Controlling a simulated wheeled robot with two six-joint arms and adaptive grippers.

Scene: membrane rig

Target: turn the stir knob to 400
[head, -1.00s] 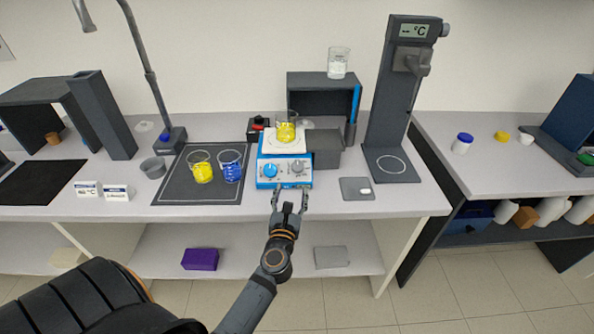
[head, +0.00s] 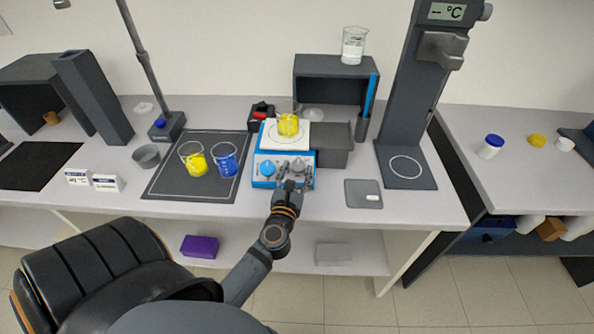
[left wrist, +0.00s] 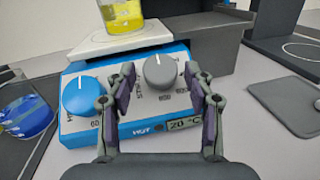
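The hotplate (head: 258,180) is a blue box with a white top plate; its front panel also shows in the left wrist view (left wrist: 80,132). A grey knob (left wrist: 160,70) with a white pointer line sits at the panel's right, with small printed marks around it. A blue knob (left wrist: 84,97) sits at the left. The marks are too small to read surely, so I cannot tell the setting. My left gripper (head: 292,182) is open at the panel, its fingers on either side of the grey knob (left wrist: 160,88). I cannot tell whether they touch it. My right gripper is out of view.
A beaker of yellow liquid (head: 288,126) stands on the hotplate. Beakers of yellow (head: 197,166) and blue liquid (head: 226,166) stand on the dark mat to the left. A grey block (head: 330,158) and a tall dark stand (head: 404,115) are at the right.

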